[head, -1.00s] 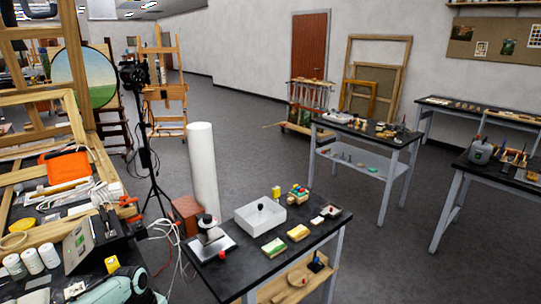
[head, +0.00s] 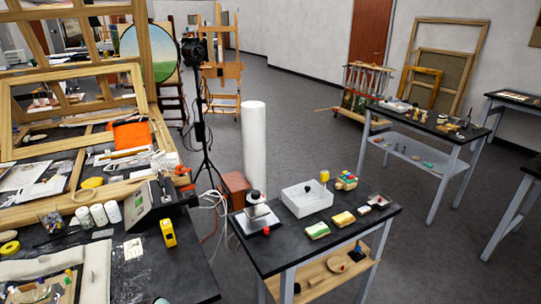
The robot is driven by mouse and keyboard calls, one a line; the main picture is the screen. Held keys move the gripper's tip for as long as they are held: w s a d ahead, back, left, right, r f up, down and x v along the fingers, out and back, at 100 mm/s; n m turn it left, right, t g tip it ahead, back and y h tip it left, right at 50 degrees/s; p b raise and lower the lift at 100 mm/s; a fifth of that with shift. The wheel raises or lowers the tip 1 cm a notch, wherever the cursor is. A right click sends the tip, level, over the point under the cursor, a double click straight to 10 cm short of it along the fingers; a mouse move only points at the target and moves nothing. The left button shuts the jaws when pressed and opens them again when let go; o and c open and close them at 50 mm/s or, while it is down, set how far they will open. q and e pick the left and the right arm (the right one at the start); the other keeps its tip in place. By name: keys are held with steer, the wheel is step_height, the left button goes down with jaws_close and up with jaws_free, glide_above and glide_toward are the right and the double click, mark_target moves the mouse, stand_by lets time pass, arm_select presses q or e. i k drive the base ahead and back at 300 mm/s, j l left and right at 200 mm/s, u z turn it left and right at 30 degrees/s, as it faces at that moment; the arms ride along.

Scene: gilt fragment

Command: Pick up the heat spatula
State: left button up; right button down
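A grey control box (head: 150,203) with a sloped face stands on the black workbench at the left. Dark slim tool handles (head: 162,184) stand at its back right side; one may be the heat spatula, but they are too small to tell. A red-orange clamp-like piece (head: 184,178) is beside them at the bench's edge. Neither of my grippers shows in the head view.
A yellow tape measure (head: 168,233), white jars (head: 98,215) and a large wooden frame (head: 75,125) crowd the left workbench (head: 185,275). A black side table (head: 300,245) holds a white tray (head: 306,199). Grey floor (head: 440,265) is open at right.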

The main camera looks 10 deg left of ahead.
mark_target(161, 178)
steer(key=u, duration=1.25)
